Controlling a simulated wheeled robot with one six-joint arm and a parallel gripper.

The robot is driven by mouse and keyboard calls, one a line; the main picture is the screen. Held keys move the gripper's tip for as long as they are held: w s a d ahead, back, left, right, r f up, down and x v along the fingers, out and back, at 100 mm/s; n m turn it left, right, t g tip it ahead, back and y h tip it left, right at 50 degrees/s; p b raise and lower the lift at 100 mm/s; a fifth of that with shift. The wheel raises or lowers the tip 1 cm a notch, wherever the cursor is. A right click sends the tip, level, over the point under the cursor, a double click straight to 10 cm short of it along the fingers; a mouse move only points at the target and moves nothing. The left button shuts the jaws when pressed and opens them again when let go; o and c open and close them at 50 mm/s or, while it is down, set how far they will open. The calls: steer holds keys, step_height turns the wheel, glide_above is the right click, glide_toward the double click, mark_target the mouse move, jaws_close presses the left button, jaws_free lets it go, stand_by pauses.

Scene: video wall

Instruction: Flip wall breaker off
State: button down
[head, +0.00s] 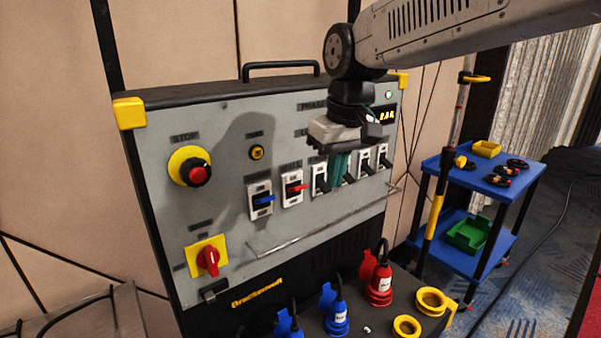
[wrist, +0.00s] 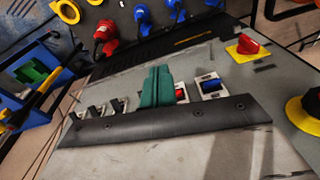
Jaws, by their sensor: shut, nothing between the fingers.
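The grey panel (head: 215,135) carries a row of breakers. The red-handled breaker (head: 294,188) has a small label above it that seems to read WALL. Its handle sits around mid-height and sticks out; I cannot tell on from off. It also shows in the wrist view (wrist: 181,94), just right of my fingers. My gripper (head: 340,168) has teal fingers, shut and empty, in front of the black-handled breakers, right of the red one. In the wrist view the fingers (wrist: 157,85) are together. They partly hide a black-handled breaker; I cannot tell whether they touch it.
A blue-handled breaker (head: 262,200) is left of the red one. Black-handled breakers (head: 366,160) continue right. A red stop button (head: 197,173) and a red rotary switch (head: 208,260) are further left. A thin rail (head: 310,230) runs below. Plugs (head: 336,315) stick out lower down. A blue cart (head: 480,170) stands right.

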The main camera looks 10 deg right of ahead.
steer(key=t, duration=0.1)
glide_toward(301, 188)
steer(key=s, duration=0.2)
steer(key=shift+n+t+y, duration=0.3)
steer(key=shift+n, duration=0.5)
steer(key=r, duration=0.1)
steer(key=w+r, duration=0.2)
steer(key=shift+d+r, duration=0.2)
steer(key=shift+r, duration=0.05)
steer(key=x, duration=1)
steer(key=shift+s, duration=0.15)
steer(key=shift+s+f+t, duration=0.1)
steer(key=shift+t, duration=0.2)
